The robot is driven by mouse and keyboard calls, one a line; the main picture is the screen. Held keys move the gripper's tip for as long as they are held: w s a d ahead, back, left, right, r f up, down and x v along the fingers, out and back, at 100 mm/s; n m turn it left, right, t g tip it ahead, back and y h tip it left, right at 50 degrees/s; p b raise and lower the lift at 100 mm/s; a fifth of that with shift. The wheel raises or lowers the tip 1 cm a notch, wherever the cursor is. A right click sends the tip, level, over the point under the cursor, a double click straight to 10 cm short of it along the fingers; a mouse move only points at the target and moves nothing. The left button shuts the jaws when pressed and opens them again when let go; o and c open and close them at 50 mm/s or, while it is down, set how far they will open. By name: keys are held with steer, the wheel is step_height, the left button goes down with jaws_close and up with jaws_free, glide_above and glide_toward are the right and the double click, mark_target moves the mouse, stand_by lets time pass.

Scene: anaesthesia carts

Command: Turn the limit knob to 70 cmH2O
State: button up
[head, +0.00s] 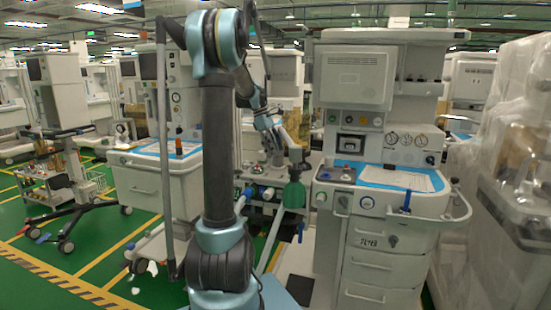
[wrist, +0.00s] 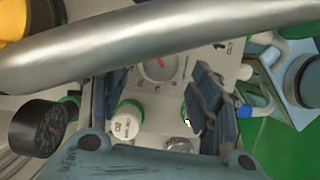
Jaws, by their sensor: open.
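My gripper (wrist: 156,84) is open in the wrist view, with one dark finger on each side of a panel and nothing held between them. A round white dial (wrist: 157,67) with a red mark and scale figures shows between the fingers, partly cut off above by a silver tube. I cannot tell for sure whether this dial is the limit knob, and its setting is not readable. A white knob (wrist: 127,125) marked O2 stands nearer, beside the left finger. In the head view my gripper (head: 273,138) is small, above the middle machine's low front.
The thick silver tube (wrist: 110,50) crosses the wrist view close to the fingers. A black gauge (wrist: 40,128) is at left.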

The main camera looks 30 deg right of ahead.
steer(key=v, duration=0.7)
steer(key=shift+r, duration=0.25)
steer(key=shift+w, duration=0.1)
